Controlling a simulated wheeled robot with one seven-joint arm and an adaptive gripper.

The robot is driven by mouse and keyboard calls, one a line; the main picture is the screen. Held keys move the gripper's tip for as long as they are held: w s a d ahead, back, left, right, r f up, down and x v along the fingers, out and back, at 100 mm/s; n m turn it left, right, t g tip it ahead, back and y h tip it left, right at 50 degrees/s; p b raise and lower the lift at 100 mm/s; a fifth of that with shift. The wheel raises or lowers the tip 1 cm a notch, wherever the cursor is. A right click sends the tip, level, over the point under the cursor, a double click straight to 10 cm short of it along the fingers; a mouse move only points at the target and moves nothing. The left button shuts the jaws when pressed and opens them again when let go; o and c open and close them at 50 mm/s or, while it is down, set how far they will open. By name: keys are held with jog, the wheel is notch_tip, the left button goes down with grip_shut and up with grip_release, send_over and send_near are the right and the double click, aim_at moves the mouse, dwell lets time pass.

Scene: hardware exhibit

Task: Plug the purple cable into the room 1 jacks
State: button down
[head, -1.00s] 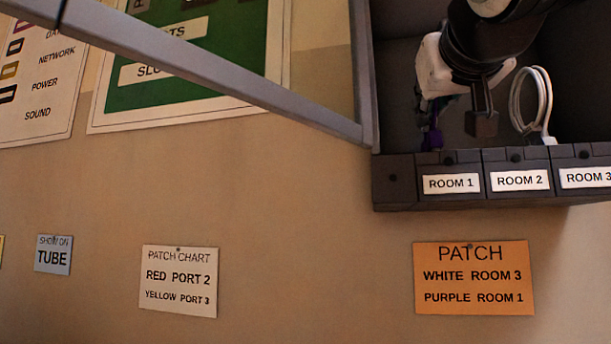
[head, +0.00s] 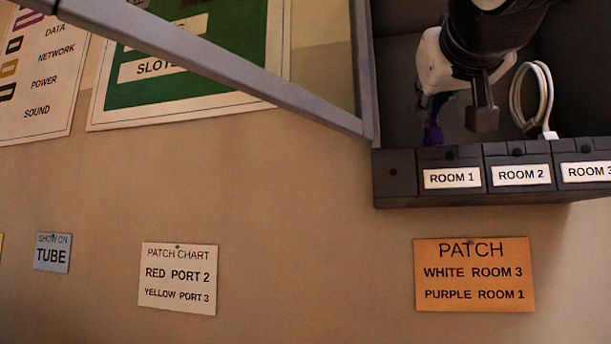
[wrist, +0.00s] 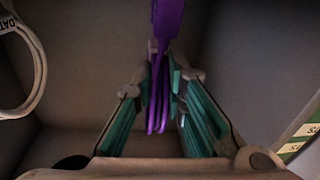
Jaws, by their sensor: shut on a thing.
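The purple cable (wrist: 168,22) hangs in my gripper (wrist: 160,88), its strands between the two fingers in the wrist view. The gripper is shut on it. In the head view the purple end (head: 433,134) shows low inside the dark box, just behind and slightly left of the ROOM 1 label (head: 452,178). The ROOM 1 jack block (head: 437,157) is at the left of the front row. I cannot tell whether the purple end touches a jack. My wrist and arm hide part of the cable and fingers in the head view.
A coiled white cable (head: 545,95) stands behind ROOM 2 (head: 521,174), close right of my arm; its loop is left in the wrist view (wrist: 38,60). ROOM 3 (head: 588,172) is at the right edge. An orange card (head: 474,275) reads PURPLE ROOM 1. Box walls (head: 395,85) enclose the gripper.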

jog(key=shift+f+b, duration=0.65)
jog(key=shift+b, duration=0.15)
dwell(1.4)
jog(key=c, duration=0.9)
grip_release()
jog(key=shift+s, duration=0.1)
jog(key=shift+v, duration=3.65)
jog(key=shift+s+a, duration=0.1)
